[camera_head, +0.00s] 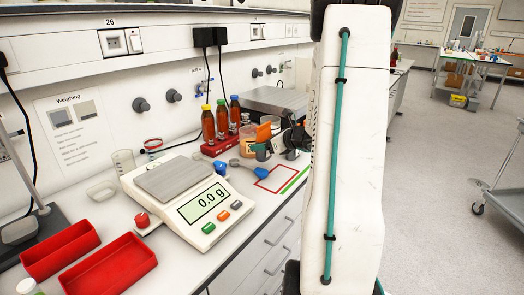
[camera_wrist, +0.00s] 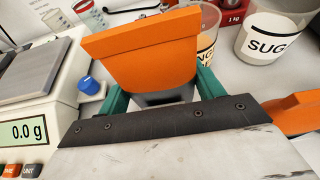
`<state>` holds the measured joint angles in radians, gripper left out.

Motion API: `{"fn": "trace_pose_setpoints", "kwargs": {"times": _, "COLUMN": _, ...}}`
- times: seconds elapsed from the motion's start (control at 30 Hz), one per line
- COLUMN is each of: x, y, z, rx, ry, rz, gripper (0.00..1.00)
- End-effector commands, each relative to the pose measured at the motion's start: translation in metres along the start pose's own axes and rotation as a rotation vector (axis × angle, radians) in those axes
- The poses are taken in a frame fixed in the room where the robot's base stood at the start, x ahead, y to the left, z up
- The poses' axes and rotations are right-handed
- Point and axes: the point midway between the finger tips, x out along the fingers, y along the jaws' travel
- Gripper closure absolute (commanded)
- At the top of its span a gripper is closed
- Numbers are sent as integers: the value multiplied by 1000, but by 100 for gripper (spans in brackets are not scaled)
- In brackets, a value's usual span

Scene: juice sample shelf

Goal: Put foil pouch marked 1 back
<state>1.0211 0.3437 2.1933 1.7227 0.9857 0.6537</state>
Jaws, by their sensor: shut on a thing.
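My gripper (camera_wrist: 160,96) shows teal fingers in the wrist view, shut on what looks like the foil pouch (camera_wrist: 142,50). Its broad upper part is orange, and a grey part shows below, between the fingers. No number 1 is visible on the side facing me. In the head view my gripper (camera_head: 275,147) is low over the bench beyond the scale, partly hidden by my white arm. The orange part of the pouch (camera_head: 264,132) shows there in front of a jar. I cannot tell whether the pouch touches anything below.
The scale (camera_head: 185,195) reads 0.0 g. Red trays (camera_head: 108,268) lie at front left. Amber bottles stand in a red rack (camera_head: 219,147). A blue-ended scoop (camera_head: 248,172) lies near a red outline (camera_head: 275,188) and green strip (camera_head: 295,180). A SUG-labelled jar (camera_wrist: 275,35) stands close right.

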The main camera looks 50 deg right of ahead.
Motion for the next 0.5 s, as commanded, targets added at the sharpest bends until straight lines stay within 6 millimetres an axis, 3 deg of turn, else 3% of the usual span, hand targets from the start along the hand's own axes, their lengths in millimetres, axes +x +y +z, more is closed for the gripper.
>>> {"fn": "trace_pose_setpoints", "kwargs": {"times": 0.27, "x": 19, "y": -10, "z": 5, "rx": 1, "ry": 0, "rz": 0, "gripper": 68}}
{"fn": "trace_pose_setpoints", "kwargs": {"times": 0.4, "x": 27, "y": -10, "z": -20, "rx": 6, "ry": 2, "rz": 0, "gripper": 68}}
{"fn": "trace_pose_setpoints", "kwargs": {"times": 0.5, "x": 30, "y": -10, "z": -28, "rx": 3, "ry": 0, "rz": -1, "gripper": 68}}
